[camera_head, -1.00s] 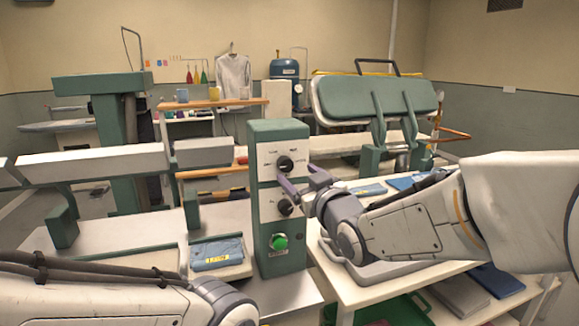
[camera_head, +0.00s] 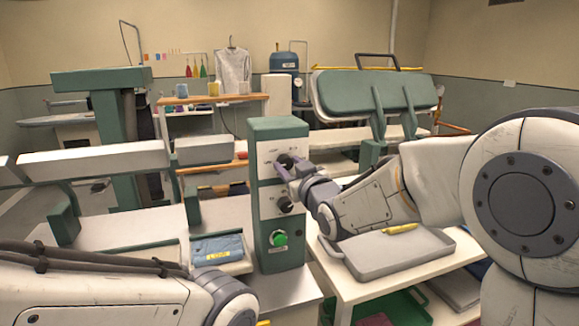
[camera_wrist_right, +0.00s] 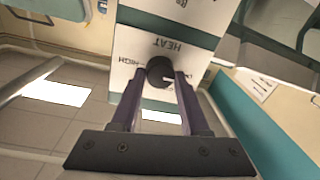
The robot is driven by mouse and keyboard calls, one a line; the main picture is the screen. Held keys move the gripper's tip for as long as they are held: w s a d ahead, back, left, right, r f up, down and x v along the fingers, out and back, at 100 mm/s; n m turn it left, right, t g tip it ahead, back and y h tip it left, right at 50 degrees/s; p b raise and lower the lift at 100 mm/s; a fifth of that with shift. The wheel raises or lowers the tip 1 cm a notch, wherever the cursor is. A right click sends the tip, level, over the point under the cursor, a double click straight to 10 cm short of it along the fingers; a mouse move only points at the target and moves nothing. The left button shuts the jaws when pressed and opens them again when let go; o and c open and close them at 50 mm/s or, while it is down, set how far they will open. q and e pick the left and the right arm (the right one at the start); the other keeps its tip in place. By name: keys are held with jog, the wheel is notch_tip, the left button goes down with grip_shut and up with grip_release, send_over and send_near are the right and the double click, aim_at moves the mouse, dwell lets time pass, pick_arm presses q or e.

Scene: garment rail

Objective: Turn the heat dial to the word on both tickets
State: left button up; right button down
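The black heat dial (camera_head: 287,161) is the upper knob on the white panel of the green control box (camera_head: 278,124). My right gripper (camera_head: 288,170) is at it. In the right wrist view the dial (camera_wrist_right: 160,71) lies between the two purple fingertips (camera_wrist_right: 160,78); I cannot tell whether they press on it. That view is upside down and shows HEAT and HIGH; the opposite label is mostly hidden by a finger. The dial's white mark points toward that hidden label. A yellow ticket (camera_head: 216,254) on a folded blue garment (camera_head: 218,245) is too small to read surely. My left gripper is out of view.
A second black knob (camera_head: 285,205) and a green button (camera_head: 278,238) sit below the dial. A grey tray (camera_head: 375,268) with a yellow item (camera_head: 400,228) stands on the right table. The green press head (camera_head: 375,92) stands behind my right arm.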

jog(key=shift+f+m+b, duration=0.2)
jog(key=shift+m+b, duration=0.9)
jog(key=shift+b, duration=0.1)
jog(key=m+b, duration=0.2)
jog(key=shift+m+t, duration=0.3)
jog(key=m+b, duration=0.3)
jog(key=m, duration=0.1)
jog(key=shift+m+b, duration=0.85)
jog(key=shift+m, duration=0.85)
jog(key=shift+c, duration=2)
grip_release()
jog(key=shift+r, duration=0.1)
